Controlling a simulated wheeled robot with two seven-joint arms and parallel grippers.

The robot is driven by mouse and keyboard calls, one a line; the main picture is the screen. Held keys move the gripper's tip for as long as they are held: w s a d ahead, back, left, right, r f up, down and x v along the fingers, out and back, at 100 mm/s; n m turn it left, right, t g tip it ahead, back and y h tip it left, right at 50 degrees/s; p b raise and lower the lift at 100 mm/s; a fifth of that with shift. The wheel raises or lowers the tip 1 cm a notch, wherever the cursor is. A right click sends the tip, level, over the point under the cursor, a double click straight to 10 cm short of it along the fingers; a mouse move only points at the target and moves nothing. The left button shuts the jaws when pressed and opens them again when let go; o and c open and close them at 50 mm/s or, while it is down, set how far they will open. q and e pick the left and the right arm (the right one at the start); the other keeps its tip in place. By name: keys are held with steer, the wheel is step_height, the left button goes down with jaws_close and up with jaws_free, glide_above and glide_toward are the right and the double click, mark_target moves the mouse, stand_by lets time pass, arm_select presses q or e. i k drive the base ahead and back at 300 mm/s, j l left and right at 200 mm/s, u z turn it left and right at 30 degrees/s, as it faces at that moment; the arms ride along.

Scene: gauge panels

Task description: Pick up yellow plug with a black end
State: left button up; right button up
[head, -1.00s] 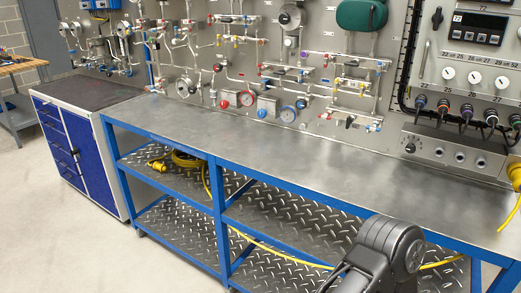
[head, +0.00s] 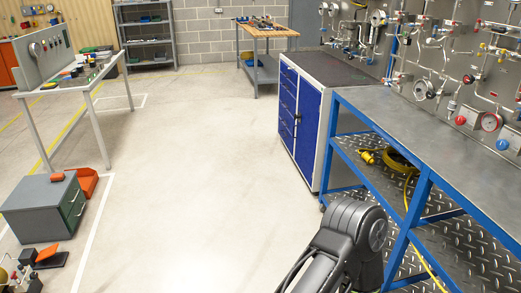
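A yellow plug (head: 367,156) lies on the upper ribbed-metal shelf of the blue-framed bench, at the right of the head view. It is beside a coil of yellow cable (head: 400,160). The plug is small here and I cannot make out its black end clearly. A dark link of one of my arms shows at the bottom centre, well in front of the shelf. Neither of my grippers is in view.
The bench (head: 425,115) has a bare metal top and a lower shelf. A blue-drawer cabinet (head: 308,118) adjoins it. Open floor (head: 200,165) fills the middle. A white-legged table (head: 85,85) and grey drawer box (head: 45,207) stand at left.

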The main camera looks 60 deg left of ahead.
mark_target(370, 161)
steer(key=u, duration=1.25)
steer(key=i+j+z, duration=0.1)
steer(key=z, duration=0.3)
steer(key=i+j+z, duration=0.1)
steer(key=z, duration=0.25)
steer(key=i+j+z, duration=0.1)
steer(key=z, duration=0.3)
steer(key=i+j+z, duration=0.15)
steer(key=j, duration=0.3)
steer(key=i+j+z, duration=0.15)
steer(key=j, duration=0.35)
steer(key=i+j+z, duration=0.15)
steer(key=j, duration=0.35)
steer(key=i+j+z, duration=0.15)
steer(key=j, duration=0.35)
steer(key=j+z, duration=0.15)
steer(key=j, duration=0.85)
steer(key=i+j, duration=0.15)
steer(key=j, duration=0.8)
steer(key=i, duration=0.05)
